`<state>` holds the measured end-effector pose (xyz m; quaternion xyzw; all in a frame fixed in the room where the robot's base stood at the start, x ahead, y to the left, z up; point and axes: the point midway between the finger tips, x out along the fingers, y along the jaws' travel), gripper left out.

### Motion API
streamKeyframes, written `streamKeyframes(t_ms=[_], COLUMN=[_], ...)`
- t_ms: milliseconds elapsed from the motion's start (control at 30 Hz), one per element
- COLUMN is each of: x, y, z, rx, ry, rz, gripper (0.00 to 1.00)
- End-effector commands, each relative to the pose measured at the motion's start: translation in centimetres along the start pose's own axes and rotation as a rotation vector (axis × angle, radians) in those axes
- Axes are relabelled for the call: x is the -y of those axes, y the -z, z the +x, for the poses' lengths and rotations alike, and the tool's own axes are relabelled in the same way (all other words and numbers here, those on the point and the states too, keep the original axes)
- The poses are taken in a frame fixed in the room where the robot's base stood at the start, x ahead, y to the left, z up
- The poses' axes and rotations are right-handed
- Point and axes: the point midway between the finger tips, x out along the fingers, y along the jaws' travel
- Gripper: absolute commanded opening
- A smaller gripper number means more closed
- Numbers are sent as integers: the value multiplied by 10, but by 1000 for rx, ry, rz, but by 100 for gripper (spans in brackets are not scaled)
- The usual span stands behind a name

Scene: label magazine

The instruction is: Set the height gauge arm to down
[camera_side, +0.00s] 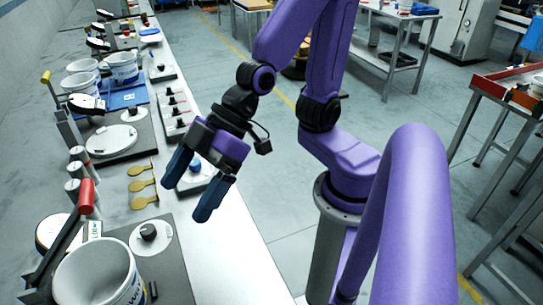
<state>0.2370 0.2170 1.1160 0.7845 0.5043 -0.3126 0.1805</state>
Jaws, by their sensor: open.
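My gripper (187,203) is open and empty, its two blue fingers pointing down and apart above the bench's front edge. A lever with a red handle (86,197) stands raised and tilted at the lower left, beside a white bucket (95,275). Another lever with a yellow handle (46,77) stands further back on the left. I cannot tell which lever is the height gauge arm. My gripper is to the right of the red-handled lever and apart from it. A blue knob (195,165) on a white plate shows just behind my fingers.
A black knob (148,232) on a white disc sits right of the red-handled lever. More buckets (122,67) and a row of black knobs stand further back. The bench's front right is bare.

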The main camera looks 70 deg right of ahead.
Motion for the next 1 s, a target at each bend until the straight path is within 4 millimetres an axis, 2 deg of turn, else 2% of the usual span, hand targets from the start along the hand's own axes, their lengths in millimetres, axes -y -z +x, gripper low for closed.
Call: streamKeyframes(t_ms=[467,800,1000], x=[1,-1,-3], y=[-73,-120,-140], z=[-31,-66,-86], rx=[351,594,714], ry=[8,-11,-28], rz=[2,9,13], gripper=[92,92,92])
